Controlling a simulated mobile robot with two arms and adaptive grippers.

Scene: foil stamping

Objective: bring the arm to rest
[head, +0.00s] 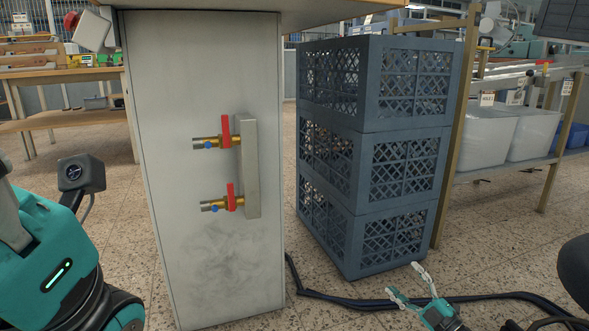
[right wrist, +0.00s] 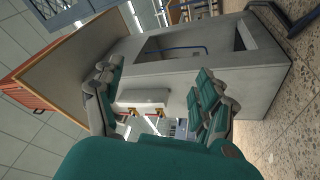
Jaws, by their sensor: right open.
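My right gripper (head: 407,283) shows at the lower right of the head view, low over the tiled floor and in front of the stacked crates. Its two fingers are spread apart with nothing between them. In the right wrist view the right gripper (right wrist: 158,92) is also open and empty, with the grey cabinet beyond its fingers. My left arm's teal links show at the lower left of the head view, but the left gripper is not in the picture.
A grey cabinet (head: 190,90) with red-handled brass valves (head: 226,135) stands in the middle. Blue-grey crates (head: 405,165) are stacked to its right. Dark hoses (head: 340,299) run along the floor (head: 250,322). Clear bins (head: 487,137) sit on a rack at the right.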

